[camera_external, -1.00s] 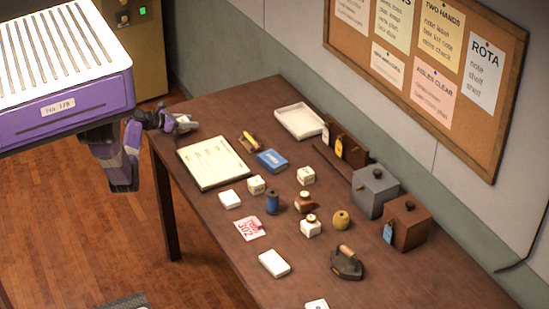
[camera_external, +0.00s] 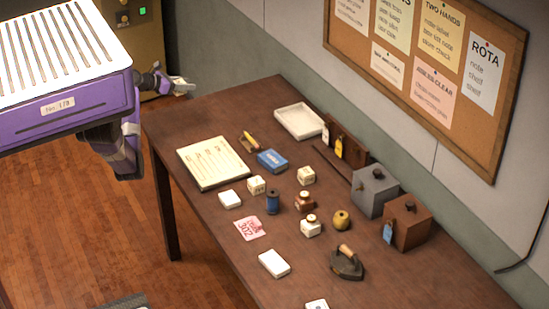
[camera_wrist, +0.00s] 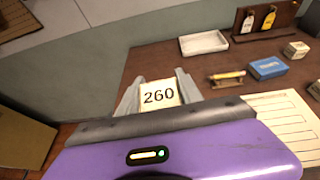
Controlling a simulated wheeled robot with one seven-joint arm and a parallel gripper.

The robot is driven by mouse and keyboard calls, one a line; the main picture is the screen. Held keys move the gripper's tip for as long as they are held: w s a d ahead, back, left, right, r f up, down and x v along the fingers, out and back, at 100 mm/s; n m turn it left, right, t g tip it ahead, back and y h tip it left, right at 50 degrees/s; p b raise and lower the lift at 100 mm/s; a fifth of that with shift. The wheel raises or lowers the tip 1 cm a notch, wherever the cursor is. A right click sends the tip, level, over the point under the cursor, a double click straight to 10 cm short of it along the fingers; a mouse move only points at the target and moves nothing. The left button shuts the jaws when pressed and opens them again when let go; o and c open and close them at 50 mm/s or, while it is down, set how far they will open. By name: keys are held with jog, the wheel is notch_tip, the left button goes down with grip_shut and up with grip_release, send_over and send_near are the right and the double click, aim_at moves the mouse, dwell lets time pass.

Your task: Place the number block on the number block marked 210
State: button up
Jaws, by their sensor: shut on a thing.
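My gripper (camera_external: 182,86) is above the far left end of the table in the external view. In the wrist view my gripper (camera_wrist: 158,95) is shut on a cream number block (camera_wrist: 159,95) marked 260. White number blocks stand on the table: one right of the paper sheet (camera_external: 256,184), one farther right (camera_external: 306,175) and one nearer the front (camera_external: 311,229) with something small on top. Their numbers are too small to read, so I cannot tell which is marked 210.
A corkboard (camera_external: 430,75) hangs behind.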

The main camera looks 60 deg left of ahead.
jog(key=w+d+m+h, duration=0.3)
jog(key=w+d, duration=0.8)
jog(key=d, duration=0.1)
notch_tip(320, 180, up, 5)
jog(key=m+g+h, duration=0.1)
jog(key=m+h, duration=0.2)
jog(key=h, duration=0.1)
send_over(306, 176)
jog(key=w, duration=0.3)
jog(key=shift+n+y, duration=0.4)
jog(key=shift+y, duration=0.1)
jog(key=f, duration=0.6)
jog(key=a+f, duration=0.1)
jog(key=f, duration=0.6)
jog(key=w+f+b, duration=0.1)
jog(key=f, duration=0.6)
jog(key=shift+a+f, duration=0.1)
jog(key=shift+a, duration=0.05)
jog(key=shift+f, duration=0.15)
jog(key=o, duration=1.4)
jog(key=shift+c, duration=0.2)
